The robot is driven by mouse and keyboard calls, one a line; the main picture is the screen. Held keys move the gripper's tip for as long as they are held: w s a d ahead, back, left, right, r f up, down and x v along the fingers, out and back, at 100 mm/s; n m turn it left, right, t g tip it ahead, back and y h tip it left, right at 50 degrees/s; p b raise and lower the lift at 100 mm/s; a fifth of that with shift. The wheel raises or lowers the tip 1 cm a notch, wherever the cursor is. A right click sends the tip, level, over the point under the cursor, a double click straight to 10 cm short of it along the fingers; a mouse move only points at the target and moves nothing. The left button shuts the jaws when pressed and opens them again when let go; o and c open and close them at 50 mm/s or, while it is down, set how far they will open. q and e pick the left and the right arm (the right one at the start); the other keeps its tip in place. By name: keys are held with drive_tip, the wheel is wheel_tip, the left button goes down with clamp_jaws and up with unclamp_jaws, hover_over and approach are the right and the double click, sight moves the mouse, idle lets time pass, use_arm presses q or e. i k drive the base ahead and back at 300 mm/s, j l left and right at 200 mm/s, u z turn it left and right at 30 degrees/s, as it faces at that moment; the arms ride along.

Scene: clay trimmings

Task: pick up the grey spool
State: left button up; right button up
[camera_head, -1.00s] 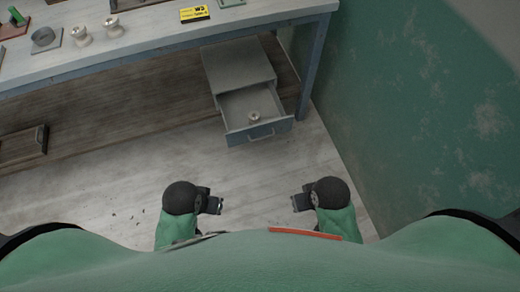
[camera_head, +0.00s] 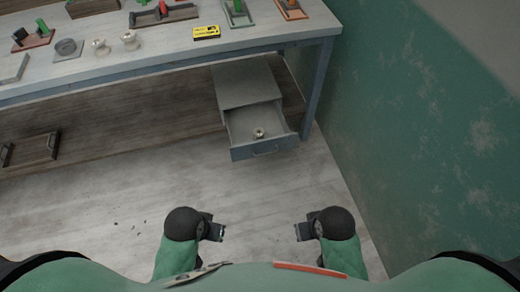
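Three pale, greyish-white spools are in view, and I cannot tell by colour which is the grey one. One spool (camera_head: 259,133) stands in the open drawer (camera_head: 240,122) under the bench. Two more, a left spool (camera_head: 100,47) and a right spool (camera_head: 130,40), stand on the bench top. My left gripper (camera_head: 220,232) and my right gripper (camera_head: 299,232) hang low in front of my body, over the floor, apart from the drawer and bench. Nothing shows held in them. Their finger openings are too small to judge.
The bench (camera_head: 160,62) also carries a grey round piece on a plate (camera_head: 68,48), a yellow label (camera_head: 206,32) and several coloured fixtures. A green wall (camera_head: 420,140) closes the right side. A wooden crate (camera_head: 30,150) lies low at left.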

sight(258, 132)
drive_tip(key=i+j+z, duration=0.1)
drive_tip(key=j, duration=0.45)
drive_tip(key=i+j, duration=0.2)
drive_tip(key=j, duration=0.35)
drive_tip(key=i+j+z, duration=0.15)
drive_tip(key=j, duration=0.4)
drive_tip(key=j+z, duration=0.1)
drive_tip(key=j, duration=0.45)
drive_tip(key=i+j, duration=0.15)
drive_tip(key=j, duration=0.45)
drive_tip(key=z, duration=2)
